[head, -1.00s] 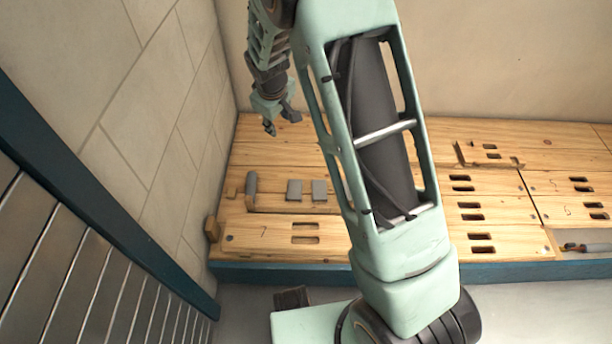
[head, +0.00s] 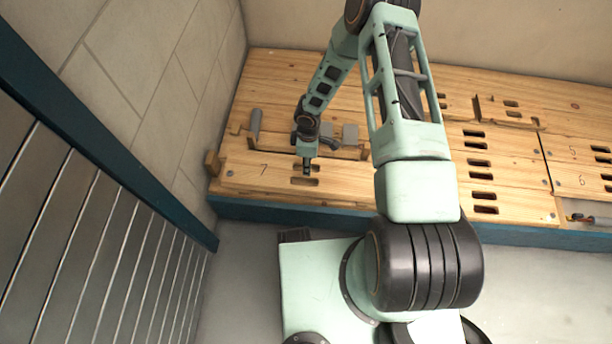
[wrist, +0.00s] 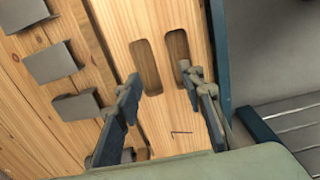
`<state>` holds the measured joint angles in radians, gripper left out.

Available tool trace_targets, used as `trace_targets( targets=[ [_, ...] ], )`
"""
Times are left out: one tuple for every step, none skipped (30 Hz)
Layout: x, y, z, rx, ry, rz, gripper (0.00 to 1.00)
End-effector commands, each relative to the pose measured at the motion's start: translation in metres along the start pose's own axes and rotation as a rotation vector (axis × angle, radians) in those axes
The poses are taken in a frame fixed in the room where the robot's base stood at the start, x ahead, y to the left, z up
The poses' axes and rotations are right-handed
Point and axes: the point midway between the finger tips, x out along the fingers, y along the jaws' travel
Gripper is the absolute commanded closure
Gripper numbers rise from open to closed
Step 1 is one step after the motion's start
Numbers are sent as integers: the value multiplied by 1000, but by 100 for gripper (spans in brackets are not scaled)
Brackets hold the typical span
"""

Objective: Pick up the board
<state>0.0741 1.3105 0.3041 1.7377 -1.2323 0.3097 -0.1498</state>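The board (head: 240,177) marked 7 is a light wooden plank with two oblong slots, lying flat at the front left of the wooden bench. In the wrist view the same board (wrist: 150,20) runs up the picture, its two slots side by side just past my fingertips. My gripper (head: 307,168) is over the slots in the head view and hides part of them. In the wrist view my gripper (wrist: 163,80) is open and empty, one finger on each side of the slotted strip. I cannot tell whether the fingertips touch the wood.
Grey blocks (wrist: 53,62) stand on the planks behind the board. A wooden peg (head: 212,163) is at its left end by the tiled wall. More slotted boards (head: 485,178) lie to the right. The bench has a blue front edge (head: 270,213), with grey floor before it.

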Motion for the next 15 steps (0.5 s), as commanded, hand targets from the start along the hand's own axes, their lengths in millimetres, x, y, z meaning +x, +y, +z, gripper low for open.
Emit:
trace_targets(
  targets=[
    [9,0,0,1,0,-1,64],
    [12,0,0,0,-1,0,64],
    [14,0,0,0,-1,0,64],
    [15,0,0,0,-1,1,64],
    [16,0,0,-1,-1,1,64],
    [18,0,0,-1,-1,1,64],
    [20,0,-1,-1,-1,1,64],
    [22,-1,-1,0,-1,0,64],
    [26,-1,-2,0,-1,0,64],
    [30,-2,-3,0,-1,-1,64],
    [34,-3,-4,-1,-1,0,64],
    [40,-4,-6,-1,-1,0,64],
    [45,-5,-7,0,-1,-1,64],
    [50,-6,-8,-1,-1,-2,64],
    [56,-6,-8,0,-2,0,64]
  ],
)
